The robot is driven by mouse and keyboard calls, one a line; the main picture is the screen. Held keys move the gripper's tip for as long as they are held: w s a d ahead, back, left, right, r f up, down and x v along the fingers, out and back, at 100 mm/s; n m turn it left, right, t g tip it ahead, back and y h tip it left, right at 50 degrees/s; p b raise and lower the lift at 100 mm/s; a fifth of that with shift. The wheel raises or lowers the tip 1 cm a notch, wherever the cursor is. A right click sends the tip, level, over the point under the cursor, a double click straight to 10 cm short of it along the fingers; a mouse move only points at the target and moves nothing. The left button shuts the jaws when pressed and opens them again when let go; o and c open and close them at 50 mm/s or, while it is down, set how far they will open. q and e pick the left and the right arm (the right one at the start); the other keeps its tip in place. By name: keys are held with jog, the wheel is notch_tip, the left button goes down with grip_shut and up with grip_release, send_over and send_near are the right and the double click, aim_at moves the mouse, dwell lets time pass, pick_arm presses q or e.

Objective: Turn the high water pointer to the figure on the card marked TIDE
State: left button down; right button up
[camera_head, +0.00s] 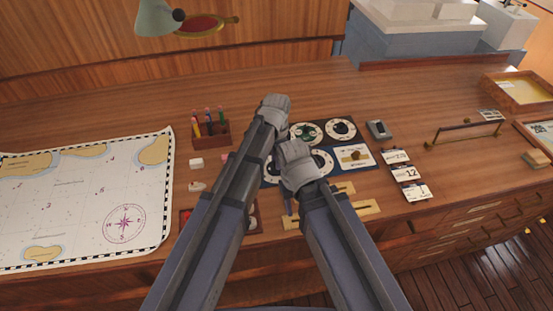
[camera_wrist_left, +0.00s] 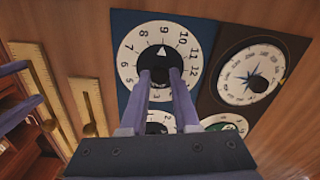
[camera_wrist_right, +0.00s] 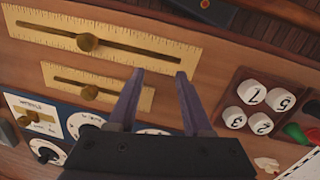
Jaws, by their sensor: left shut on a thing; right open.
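My left gripper (camera_wrist_left: 160,76) is shut on the black knob (camera_wrist_left: 163,60) of a white dial numbered around its rim, on a dark blue panel. The knob's white pointer (camera_wrist_left: 162,50) points near the 9. I cannot read a label saying high water. My right gripper (camera_wrist_right: 160,73) is open and empty, above the brass scales (camera_wrist_right: 105,40).
A compass dial (camera_wrist_left: 252,77) sits on a brown plate beside the held dial. Other dials (camera_head: 340,128) and a lever plate (camera_head: 354,157) are close by. A pen holder (camera_head: 209,130) and chart (camera_head: 80,195) lie left.

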pick_arm(q)
jog(key=shift+n, duration=0.4)
jog(key=n, duration=0.5)
jog(key=shift+n, duration=0.4)
jog(key=n, duration=0.5)
jog(key=shift+n, duration=0.3)
jog(key=c, duration=0.6)
grip_release()
jog(key=shift+c, duration=0.2)
